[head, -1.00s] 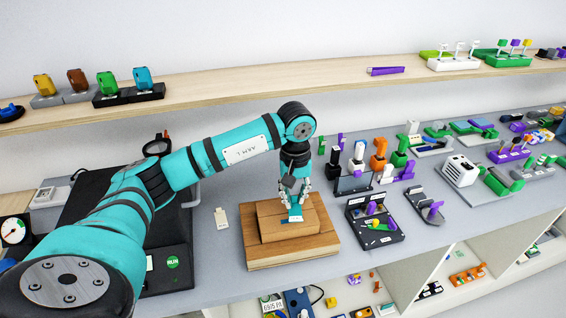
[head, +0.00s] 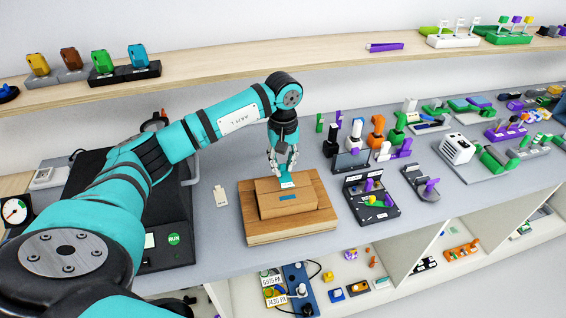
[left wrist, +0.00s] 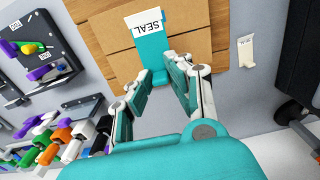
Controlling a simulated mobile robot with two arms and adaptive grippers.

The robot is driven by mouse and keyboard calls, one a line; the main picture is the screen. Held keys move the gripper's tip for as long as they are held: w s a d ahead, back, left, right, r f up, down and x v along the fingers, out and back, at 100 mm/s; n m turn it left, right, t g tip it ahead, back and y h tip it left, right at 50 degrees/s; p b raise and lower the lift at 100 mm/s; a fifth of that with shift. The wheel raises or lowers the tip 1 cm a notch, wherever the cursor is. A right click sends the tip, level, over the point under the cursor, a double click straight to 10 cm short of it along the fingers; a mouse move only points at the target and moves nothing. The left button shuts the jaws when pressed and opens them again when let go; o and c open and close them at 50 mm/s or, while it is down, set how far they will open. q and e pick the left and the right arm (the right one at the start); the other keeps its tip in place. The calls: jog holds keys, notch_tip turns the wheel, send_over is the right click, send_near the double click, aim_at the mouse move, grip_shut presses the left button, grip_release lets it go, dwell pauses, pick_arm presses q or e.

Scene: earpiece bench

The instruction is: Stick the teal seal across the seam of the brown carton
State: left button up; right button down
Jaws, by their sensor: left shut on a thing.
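The brown carton (head: 270,207) sits on a wooden board (head: 262,236) on the bench. My left gripper (head: 284,174) points down over the carton's back part. In the left wrist view my left gripper (left wrist: 163,74) is shut on the teal seal (left wrist: 153,55), which has a white label reading SEAL and reaches out over the carton (left wrist: 92,38). The label end shows under the fingers in the head view. A teal strip (head: 289,197) shows on the carton in front of it; I cannot tell whether it is separate. Contact between held seal and carton is unclear. My right gripper is not in view.
A pale tag (head: 221,196) lies left of the board; it reads SEAL in the left wrist view (left wrist: 246,50). A black tray with colored parts (head: 372,203) stands close on the right. A black machine is at the left. Grey bench shows around the board.

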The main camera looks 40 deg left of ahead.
aim_at(283, 171)
pick_arm(q)
jog(key=shift+f+b, duration=1.8)
jog(key=shift+f, duration=0.45)
jog(key=o, duration=0.8)
jog(key=shift+o, duration=0.2)
